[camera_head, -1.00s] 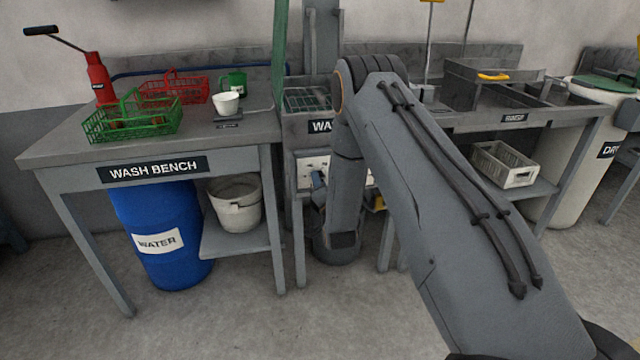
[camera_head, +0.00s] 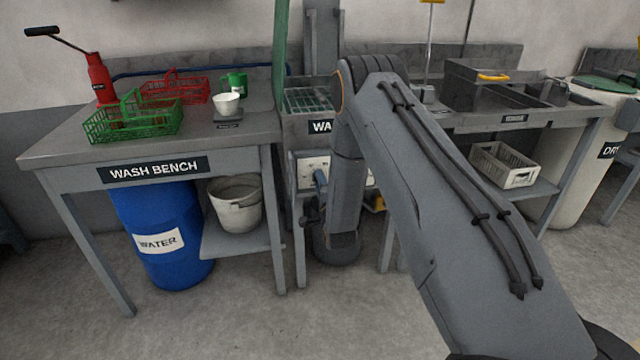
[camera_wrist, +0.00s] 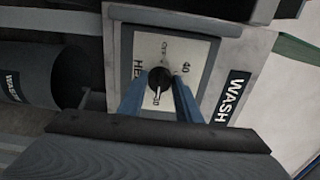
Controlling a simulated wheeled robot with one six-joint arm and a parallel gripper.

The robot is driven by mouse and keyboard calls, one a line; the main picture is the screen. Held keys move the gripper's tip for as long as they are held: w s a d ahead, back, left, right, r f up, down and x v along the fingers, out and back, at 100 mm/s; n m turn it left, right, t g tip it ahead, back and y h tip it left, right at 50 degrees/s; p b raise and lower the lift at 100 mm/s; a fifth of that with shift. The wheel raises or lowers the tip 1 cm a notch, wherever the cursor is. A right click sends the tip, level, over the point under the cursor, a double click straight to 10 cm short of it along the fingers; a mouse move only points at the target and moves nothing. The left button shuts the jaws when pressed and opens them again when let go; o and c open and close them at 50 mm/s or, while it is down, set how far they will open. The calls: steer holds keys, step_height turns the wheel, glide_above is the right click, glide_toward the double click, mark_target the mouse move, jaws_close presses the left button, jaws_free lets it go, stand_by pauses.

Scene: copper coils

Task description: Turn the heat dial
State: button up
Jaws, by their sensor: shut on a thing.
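The heat dial (camera_wrist: 160,80) is a round black knob with a white pointer line on a pale plate (camera_wrist: 146,50) lettered OFF and 40. The pointer aims toward the bottom of the picture, at a partly hidden mark. My gripper (camera_wrist: 159,92) has its two blue fingers on either side of the knob, shut on it. My arm hides part of the panel, and the knob cannot be made out there.
The wash bench (camera_head: 60,157) stands left, with a blue water drum (camera_head: 165,210) and a bucket (camera_head: 236,215) below. A rinse bench with a pale crate (camera_head: 505,166) stands right. A dark cylinder (camera_wrist: 70,75) is close left of the panel. The front floor is clear.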

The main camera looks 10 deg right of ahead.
stand_by(0.3)
steer(key=o, duration=1)
steer(key=s, duration=0.8)
steer(key=shift+w, duration=0.1)
